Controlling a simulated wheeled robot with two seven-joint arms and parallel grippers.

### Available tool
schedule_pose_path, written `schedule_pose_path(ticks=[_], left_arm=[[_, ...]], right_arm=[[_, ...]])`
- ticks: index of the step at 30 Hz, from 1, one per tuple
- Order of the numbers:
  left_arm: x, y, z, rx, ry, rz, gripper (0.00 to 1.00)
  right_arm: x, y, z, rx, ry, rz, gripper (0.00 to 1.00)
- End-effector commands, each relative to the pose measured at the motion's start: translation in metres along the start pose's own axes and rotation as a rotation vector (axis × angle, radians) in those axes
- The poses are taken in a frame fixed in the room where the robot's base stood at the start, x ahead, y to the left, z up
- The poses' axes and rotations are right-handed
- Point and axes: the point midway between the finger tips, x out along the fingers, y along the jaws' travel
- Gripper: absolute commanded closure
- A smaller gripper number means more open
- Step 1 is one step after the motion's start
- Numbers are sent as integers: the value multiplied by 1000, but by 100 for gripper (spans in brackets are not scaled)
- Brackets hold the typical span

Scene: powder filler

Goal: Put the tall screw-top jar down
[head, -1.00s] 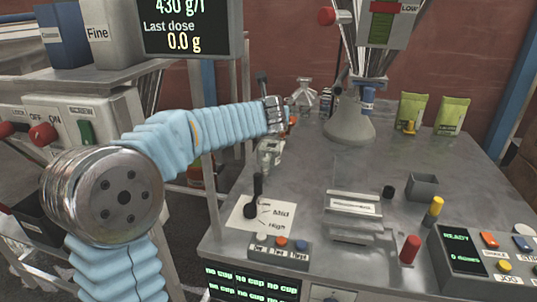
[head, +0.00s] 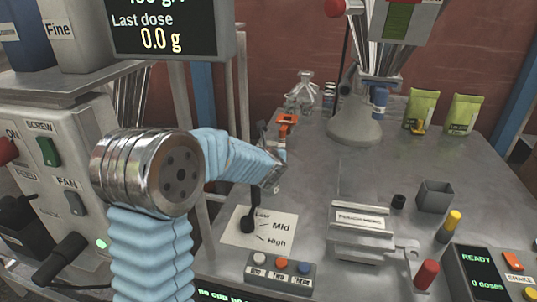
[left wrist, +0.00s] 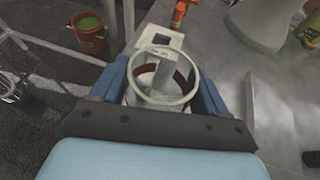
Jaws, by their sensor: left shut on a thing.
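My left gripper (left wrist: 163,90) is shut on the tall screw-top jar (left wrist: 163,103), with one blue finger on each side of it. In the left wrist view I look down on the jar's pale round rim, with a reddish-brown ring and a small label inside. In the head view my left arm reaches over the table's left side; its gripper end (head: 274,178) is partly seen and the jar is hidden or too small to make out. I cannot tell whether the jar's base touches the table. My right gripper is not in view.
A pale bracket with a square hole (left wrist: 168,38) is just beyond the jar. An orange-topped item (head: 287,120) stands behind the gripper. A lever on a Low-Mid-High card (head: 270,240) and a button box (head: 280,272) are in front. The table (head: 320,165) has bare metal to the right.

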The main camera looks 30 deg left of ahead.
Motion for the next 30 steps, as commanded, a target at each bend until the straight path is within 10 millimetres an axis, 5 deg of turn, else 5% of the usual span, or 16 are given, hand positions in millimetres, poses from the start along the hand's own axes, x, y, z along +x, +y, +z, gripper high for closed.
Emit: schedule_pose_path(ticks=[12,13,17,26,30], left_arm=[[4,0,-8,-3,-2,-1,76],[3,0,-7,-2,-2,-1,21],[3,0,-6,-2,-2,-1,1],[1,0,-2,-2,-2,-1,0],[-20,-1,-4,-6,-3,-5,0]], right_arm=[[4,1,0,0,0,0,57],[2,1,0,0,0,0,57],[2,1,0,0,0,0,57],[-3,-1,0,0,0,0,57],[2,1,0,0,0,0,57]])
